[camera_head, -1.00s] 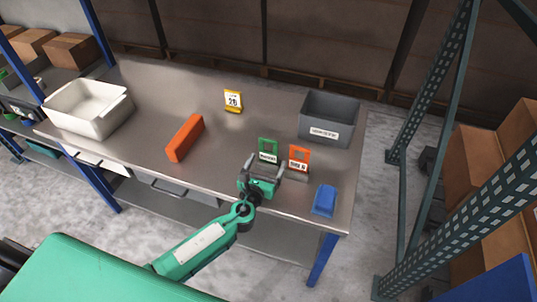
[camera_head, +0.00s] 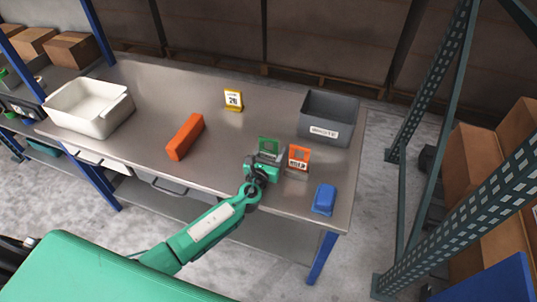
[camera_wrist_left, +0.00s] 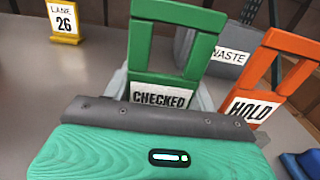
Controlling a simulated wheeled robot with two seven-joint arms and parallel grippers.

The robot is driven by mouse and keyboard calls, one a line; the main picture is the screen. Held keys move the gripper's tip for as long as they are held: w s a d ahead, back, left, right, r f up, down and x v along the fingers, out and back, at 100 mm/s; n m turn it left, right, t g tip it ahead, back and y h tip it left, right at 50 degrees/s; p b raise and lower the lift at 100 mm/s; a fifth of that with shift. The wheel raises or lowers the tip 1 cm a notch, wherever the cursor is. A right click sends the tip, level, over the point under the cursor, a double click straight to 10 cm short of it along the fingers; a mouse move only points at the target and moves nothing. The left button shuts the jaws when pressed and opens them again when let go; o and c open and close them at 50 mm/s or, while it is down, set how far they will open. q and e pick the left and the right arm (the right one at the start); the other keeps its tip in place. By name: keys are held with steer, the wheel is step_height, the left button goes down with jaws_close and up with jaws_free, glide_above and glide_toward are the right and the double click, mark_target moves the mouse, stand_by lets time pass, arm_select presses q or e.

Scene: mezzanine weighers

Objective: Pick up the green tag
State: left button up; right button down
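The green tag (camera_head: 268,140) stands upright near the front edge of the steel bench. In the left wrist view, the green tag (camera_wrist_left: 160,80) has an open frame on top and a label reading CHECKED. My left gripper (camera_head: 265,157) is right at the tag, with its fingers apart on either side of the lower part. I see no sign that they are closed on it. The gripper's body hides the tag's bottom in the wrist view. My right gripper is not in view.
An orange HOLD tag (camera_head: 299,154) stands close on the right. A blue object (camera_head: 324,199) lies nearer the bench corner. The grey WASTE bin (camera_head: 332,110) is behind. A yellow LANE 26 sign (camera_head: 233,99), orange block (camera_head: 185,137) and white bin (camera_head: 110,117) stand further left.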

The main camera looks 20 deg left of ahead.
arm_select(q)
steer(key=c, duration=0.3)
steer(key=shift+c, duration=0.2)
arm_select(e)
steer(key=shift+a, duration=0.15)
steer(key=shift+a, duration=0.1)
arm_select(q)
steer(key=shift+r, duration=0.1)
